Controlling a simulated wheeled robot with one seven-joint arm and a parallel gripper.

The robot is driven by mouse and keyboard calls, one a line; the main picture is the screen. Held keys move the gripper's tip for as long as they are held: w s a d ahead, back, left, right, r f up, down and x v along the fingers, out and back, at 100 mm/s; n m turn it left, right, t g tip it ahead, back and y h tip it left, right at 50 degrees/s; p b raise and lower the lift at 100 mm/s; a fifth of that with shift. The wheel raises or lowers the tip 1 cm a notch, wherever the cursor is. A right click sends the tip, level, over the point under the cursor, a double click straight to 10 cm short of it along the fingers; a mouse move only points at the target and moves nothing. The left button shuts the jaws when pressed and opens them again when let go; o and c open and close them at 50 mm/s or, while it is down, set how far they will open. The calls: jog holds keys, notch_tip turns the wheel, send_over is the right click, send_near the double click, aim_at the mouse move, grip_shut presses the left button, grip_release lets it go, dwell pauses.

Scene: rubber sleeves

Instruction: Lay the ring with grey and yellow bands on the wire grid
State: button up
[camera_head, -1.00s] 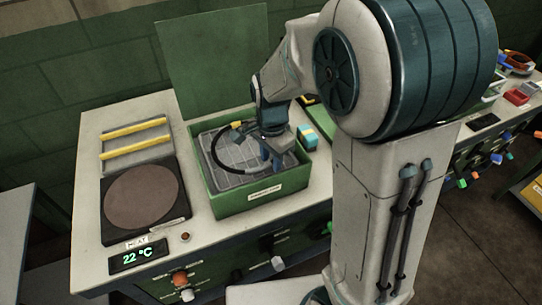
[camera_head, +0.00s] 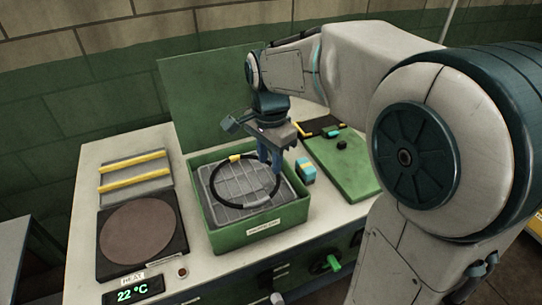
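My gripper (camera_head: 271,166) points down at the ring's back right edge. Its fingertips are close to the ring or at it; whether they grip it is unclear.
The green box (camera_head: 262,229) has a raised lid (camera_head: 215,95) behind it. To the left are a round brown hot plate (camera_head: 137,231), reading 22 °C, and a grey rack with yellow bars (camera_head: 134,172).

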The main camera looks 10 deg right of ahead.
jog(key=s+d+f+n+t, duration=0.2)
jog(key=s+d+n+t, duration=0.1)
jog(key=s+d+n, duration=0.5)
jog(key=s+n, duration=0.3)
jog(key=s, duration=0.3)
jog(key=shift+d, duration=0.2)
jog(key=shift+f, duration=0.1)
